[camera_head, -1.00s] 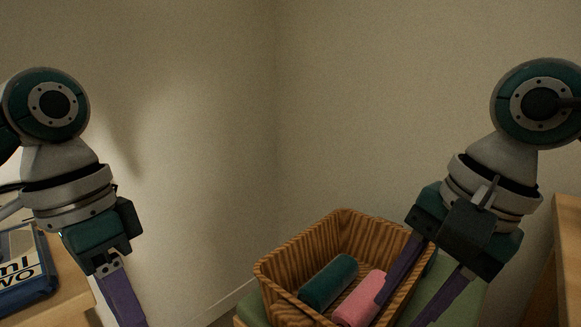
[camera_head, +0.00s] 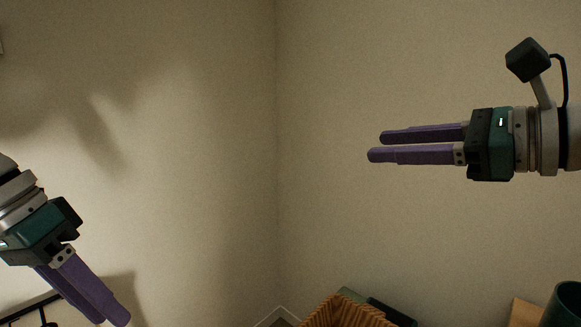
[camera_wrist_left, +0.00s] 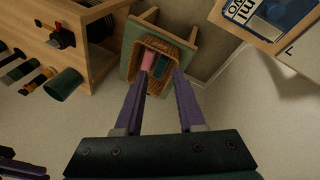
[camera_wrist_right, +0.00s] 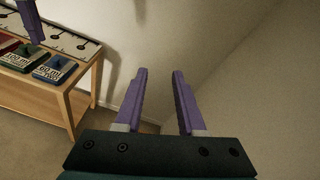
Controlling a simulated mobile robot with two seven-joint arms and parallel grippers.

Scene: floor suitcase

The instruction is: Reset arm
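My left gripper (camera_head: 112,319) is at the lower left of the head view, pointing down and to the right. In the left wrist view its fingers (camera_wrist_left: 160,76) stand apart with nothing between them. My right gripper (camera_head: 377,146) is at the upper right of the head view, level and pointing left in front of the bare wall. In the right wrist view its fingers (camera_wrist_right: 160,72) are apart and empty. Both grippers are clear of the basket.
A wicker basket (camera_head: 345,314) shows at the bottom of the head view. The left wrist view shows pink (camera_wrist_left: 148,60) and green (camera_wrist_left: 160,66) rolls inside it. A dark green cup (camera_head: 566,305) is at lower right. A wooden table (camera_wrist_right: 62,100) holds boxes. Walls stand ahead.

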